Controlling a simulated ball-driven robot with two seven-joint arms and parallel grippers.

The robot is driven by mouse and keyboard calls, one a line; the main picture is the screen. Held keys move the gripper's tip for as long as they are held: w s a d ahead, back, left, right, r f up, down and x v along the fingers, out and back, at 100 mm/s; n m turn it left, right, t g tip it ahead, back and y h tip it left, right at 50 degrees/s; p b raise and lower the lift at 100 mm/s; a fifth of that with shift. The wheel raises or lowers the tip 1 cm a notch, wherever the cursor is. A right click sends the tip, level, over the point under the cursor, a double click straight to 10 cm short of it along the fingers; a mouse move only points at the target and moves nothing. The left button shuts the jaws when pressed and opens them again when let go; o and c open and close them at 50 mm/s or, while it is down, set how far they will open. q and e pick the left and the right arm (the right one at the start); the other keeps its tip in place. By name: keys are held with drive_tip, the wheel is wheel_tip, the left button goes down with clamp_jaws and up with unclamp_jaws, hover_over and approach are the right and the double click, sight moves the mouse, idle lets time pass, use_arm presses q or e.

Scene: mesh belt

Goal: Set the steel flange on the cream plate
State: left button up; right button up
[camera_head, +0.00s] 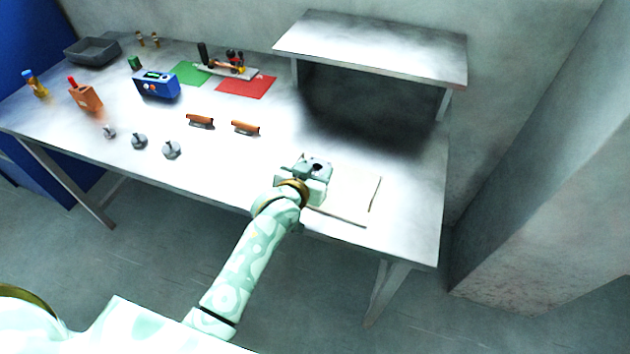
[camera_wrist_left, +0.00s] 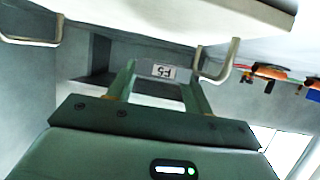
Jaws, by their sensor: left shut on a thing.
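The cream plate (camera_head: 350,200) lies flat on the right part of the table, with thin dark edges along its right and front sides. My left gripper (camera_head: 312,168) is over the plate's left end in the head view. It is shut on a small grey piece with a dark opening, which looks like the steel flange (camera_head: 321,164); the jaws and wrist hide part of it. I cannot tell whether it touches the plate. In the left wrist view the fingers (camera_wrist_left: 163,82) show, but the flange is not clear. My right gripper is not in view.
A raised shelf (camera_head: 375,45) stands behind the plate. Several items are further left: two brown handles (camera_head: 245,127), grey knobbed discs (camera_head: 171,149), a blue box (camera_head: 156,85), a red mat (camera_head: 246,86) and a grey tray (camera_head: 92,51). The table between handles and plate is clear.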

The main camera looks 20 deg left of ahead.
use_arm(q)
wheel_tip(320, 180, down, 4)
drive_tip(key=shift+w+r+b, duration=0.15)
drive_tip(key=shift+r+b, duration=0.05)
drive_tip(key=shift+b, duration=0.65)
drive_tip(key=shift+r, duration=0.15)
drive_tip(key=o, duration=0.9)
drive_tip(key=shift+f, duration=0.2)
drive_tip(key=shift+r, duration=0.25)
drive_tip(key=p+v, duration=0.4)
drive_tip(key=v, duration=0.7)
drive_tip(key=shift+s+d, duration=0.1)
drive_tip(key=shift+s, duration=0.1)
drive_tip(key=shift+s+r, duration=0.15)
drive_tip(key=shift+s, duration=0.15)
